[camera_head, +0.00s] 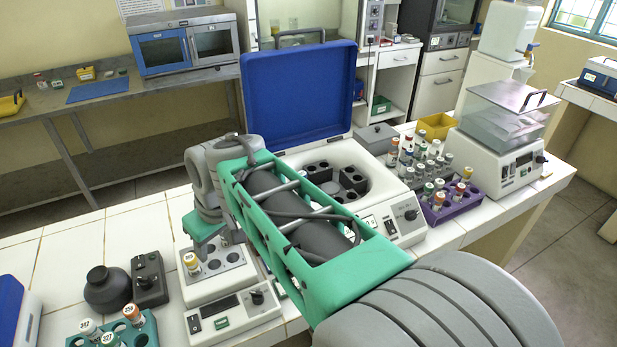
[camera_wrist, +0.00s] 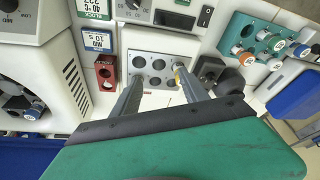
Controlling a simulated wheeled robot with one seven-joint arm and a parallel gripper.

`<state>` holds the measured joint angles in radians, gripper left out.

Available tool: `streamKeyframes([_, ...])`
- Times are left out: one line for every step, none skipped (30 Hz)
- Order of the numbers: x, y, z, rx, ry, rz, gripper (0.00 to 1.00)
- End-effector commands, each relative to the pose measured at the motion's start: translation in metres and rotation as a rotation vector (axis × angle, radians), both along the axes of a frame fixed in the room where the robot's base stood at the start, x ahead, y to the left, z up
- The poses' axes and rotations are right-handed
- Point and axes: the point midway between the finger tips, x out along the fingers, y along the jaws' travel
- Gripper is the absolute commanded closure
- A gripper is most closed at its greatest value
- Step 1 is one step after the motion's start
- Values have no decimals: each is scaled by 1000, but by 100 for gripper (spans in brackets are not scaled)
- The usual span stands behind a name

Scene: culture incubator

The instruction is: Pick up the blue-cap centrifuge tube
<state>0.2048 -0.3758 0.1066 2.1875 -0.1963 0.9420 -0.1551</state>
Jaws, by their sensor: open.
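My gripper (camera_wrist: 157,78) is open and empty in the wrist view, its two fingers pointing at a white block heater (camera_wrist: 163,64) with round wells. In the head view the heater (camera_head: 214,288) stands at the front, partly under my arm. A tube with a yellowish cap (camera_head: 191,262) stands in one of its wells; it shows close to my right finger in the wrist view (camera_wrist: 178,68). A teal rack (camera_wrist: 263,43) at the upper right of the wrist view holds several tubes.
The teal rack also shows at the lower left (camera_head: 150,327). A dark round bottle (camera_head: 107,289) and a dark box with knobs (camera_head: 149,279) stand between rack and heater. A centrifuge with a raised blue lid (camera_head: 297,92) stands behind my arm. A purple rack (camera_head: 460,206) is at the right.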

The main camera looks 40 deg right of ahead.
Motion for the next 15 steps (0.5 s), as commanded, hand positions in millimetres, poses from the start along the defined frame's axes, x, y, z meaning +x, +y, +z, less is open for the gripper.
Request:
streamKeyframes([31,-35,19,13,8,17,48])
streamKeyframes([48,-58,27,19,5,43,48])
streamKeyframes([67,-92,33,26,-1,80,48])
streamKeyframes([79,-119,36,30,-8,109,48])
streamKeyframes([88,-148,38,32,-17,136,48])
streamKeyframes([95,-186,37,35,-29,175,48])
streamKeyframes([97,-213,35,34,-38,201,48])
streamKeyframes([96,-239,32,34,-48,227,48])
streamKeyframes([93,-270,27,30,-61,256,48])
streamKeyframes([89,-289,23,28,-69,279,48])
streamKeyframes([85,-305,20,25,-76,298,48])
streamKeyframes([80,-323,16,20,-85,319,48])
streamKeyframes([76,-332,13,16,-90,331,48])
streamKeyframes([74,-339,10,14,-94,343,48])
streamKeyframes([72,-345,6,13,-97,352,48])
